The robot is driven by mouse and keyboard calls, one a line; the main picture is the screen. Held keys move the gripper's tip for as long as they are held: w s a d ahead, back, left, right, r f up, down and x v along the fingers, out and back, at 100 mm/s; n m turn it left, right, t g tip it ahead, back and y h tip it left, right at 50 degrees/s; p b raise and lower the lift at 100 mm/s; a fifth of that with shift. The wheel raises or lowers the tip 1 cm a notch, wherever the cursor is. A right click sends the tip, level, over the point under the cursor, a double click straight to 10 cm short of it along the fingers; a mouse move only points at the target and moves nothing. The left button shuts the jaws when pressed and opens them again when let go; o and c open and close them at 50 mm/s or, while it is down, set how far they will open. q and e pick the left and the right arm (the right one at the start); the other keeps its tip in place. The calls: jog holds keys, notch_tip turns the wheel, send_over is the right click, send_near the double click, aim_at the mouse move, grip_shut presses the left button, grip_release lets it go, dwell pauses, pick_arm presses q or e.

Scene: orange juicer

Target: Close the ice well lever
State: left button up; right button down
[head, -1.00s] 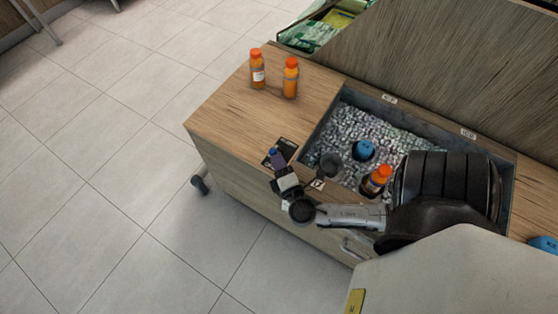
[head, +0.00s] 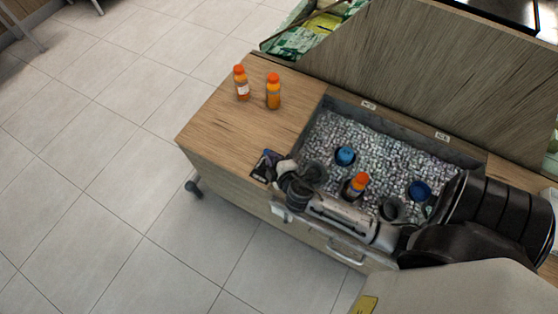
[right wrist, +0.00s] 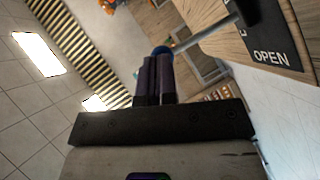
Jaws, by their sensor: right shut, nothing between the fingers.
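The ice well lever shows in the right wrist view as a metal rod (right wrist: 208,32) with a blue ball knob (right wrist: 162,50). The rod rises from a black plate marked OPEN (right wrist: 272,50). In the head view, the dark lever plate (head: 260,172) lies at the counter's front edge, and my gripper hides most of the lever. My right gripper (head: 272,160) is shut and empty over this plate. In the right wrist view its closed fingers (right wrist: 154,72) overlap the near side of the knob; I cannot tell if they touch. My left gripper is not in view.
The ice well (head: 388,150) holds ice, an orange-capped bottle (head: 355,186) and blue-topped items (head: 345,156). Two orange juice bottles (head: 242,84) (head: 273,92) stand on the counter's left part. A wooden panel (head: 430,75) rises behind. A drawer handle (head: 345,252) is on the front.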

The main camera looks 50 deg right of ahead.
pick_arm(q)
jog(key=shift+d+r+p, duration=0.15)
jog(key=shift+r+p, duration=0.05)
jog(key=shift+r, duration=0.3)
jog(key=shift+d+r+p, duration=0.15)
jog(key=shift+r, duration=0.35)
pick_arm(e)
jog(key=shift+w+d+m+y, duration=0.15)
jog(key=shift+d+m+y, duration=0.25)
jog(key=shift+d, duration=0.1)
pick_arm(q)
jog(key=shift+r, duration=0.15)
pick_arm(e)
jog(key=shift+r, duration=0.1)
pick_arm(q)
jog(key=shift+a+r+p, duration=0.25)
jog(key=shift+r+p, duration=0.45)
jog(key=shift+p, duration=0.15)
pick_arm(e)
jog(key=shift+r, duration=0.7)
